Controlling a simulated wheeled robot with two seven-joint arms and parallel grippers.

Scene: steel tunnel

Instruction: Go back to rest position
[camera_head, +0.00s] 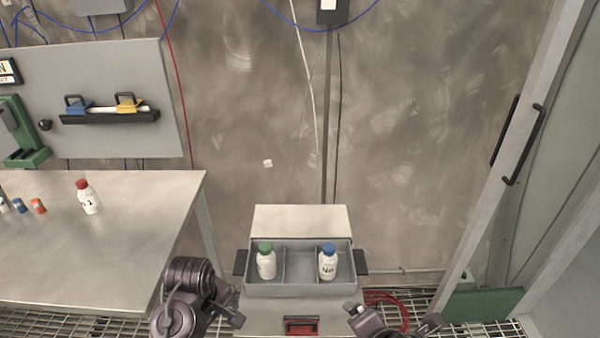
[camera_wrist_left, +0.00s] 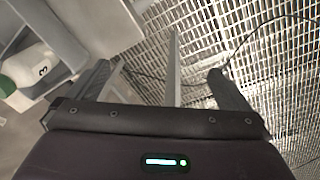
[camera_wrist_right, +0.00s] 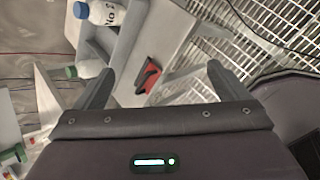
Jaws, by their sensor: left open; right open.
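My left gripper (camera_wrist_left: 165,85) is open and empty above the floor grating. In the head view my left arm is at the bottom, left of the grey divided tray (camera_head: 300,291). My right gripper (camera_wrist_right: 155,82) is open and empty, and my right arm shows at the bottom edge, right of the tray. A green-capped white bottle (camera_head: 266,264) stands in the tray's left compartment. A blue-capped white bottle (camera_head: 328,264) stands in the right one. The middle compartment looks empty. Both grippers are apart from the bottles.
A red-capped white bottle (camera_head: 89,199) stands on the metal table (camera_head: 120,240) at left, near small blue and orange items. Red cable lies on the grating at right.

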